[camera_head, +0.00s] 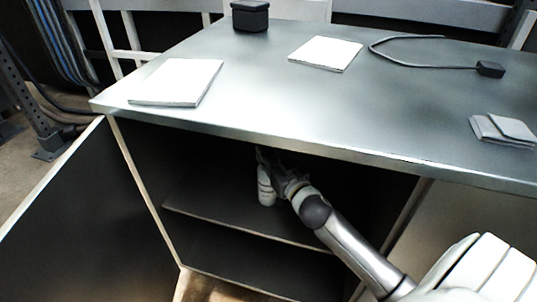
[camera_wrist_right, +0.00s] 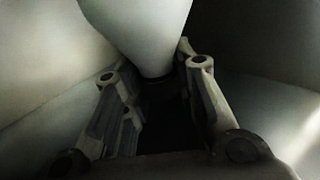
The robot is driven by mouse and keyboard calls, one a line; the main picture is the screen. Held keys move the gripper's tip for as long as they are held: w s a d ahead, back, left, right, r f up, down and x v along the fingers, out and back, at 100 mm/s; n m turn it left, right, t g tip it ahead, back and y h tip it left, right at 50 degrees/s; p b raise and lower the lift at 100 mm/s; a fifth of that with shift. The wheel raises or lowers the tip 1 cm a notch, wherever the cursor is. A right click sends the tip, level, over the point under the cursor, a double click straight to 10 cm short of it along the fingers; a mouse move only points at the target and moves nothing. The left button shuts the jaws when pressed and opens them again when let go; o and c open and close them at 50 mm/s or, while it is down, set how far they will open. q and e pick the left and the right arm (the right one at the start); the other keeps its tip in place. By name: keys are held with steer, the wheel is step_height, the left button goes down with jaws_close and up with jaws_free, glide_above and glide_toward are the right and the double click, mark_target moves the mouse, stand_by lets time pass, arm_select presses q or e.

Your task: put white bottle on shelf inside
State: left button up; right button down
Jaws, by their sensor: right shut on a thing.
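The white bottle (camera_head: 266,186) is upright inside the open cabinet, at the shelf (camera_head: 240,222). Its base appears at the shelf surface, but I cannot tell for sure whether it rests there. My right gripper (camera_head: 268,166) reaches into the cabinet from the right and is shut on the bottle. In the right wrist view the bottle (camera_wrist_right: 145,30) shows large and pale between the fingers (camera_wrist_right: 155,85). The upper part of the bottle is partly hidden by the gripper and the shadow under the cabinet top. My left gripper is out of view.
The cabinet door (camera_head: 85,215) stands open at the left. The metal top (camera_head: 260,85) overhangs the opening and carries a black box (camera_head: 250,16), two white pads, a cable and a grey folded item (camera_head: 503,130). The shelf left of the bottle is clear.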

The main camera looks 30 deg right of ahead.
steer(key=c, duration=1.6)
jaws_free()
steer(key=shift+f, duration=0.1)
steer(key=o, duration=0.5)
steer(key=shift+c, duration=0.2)
steer(key=s+p, duration=0.1)
steer(key=s, duration=1.1)
steer(key=s+a+f+g+h, duration=0.1)
steer(key=s+a+f+g, duration=0.4)
steer(key=s+f+g, duration=0.45)
steer(key=s+a+f+n+g+y, duration=0.2)
steer(key=s+a+f+g, duration=0.3)
steer(key=s+a, duration=0.3)
steer(key=shift+s+a+n, duration=0.2)
steer(key=shift+s+n, duration=0.2)
steer(key=shift+s, duration=0.35)
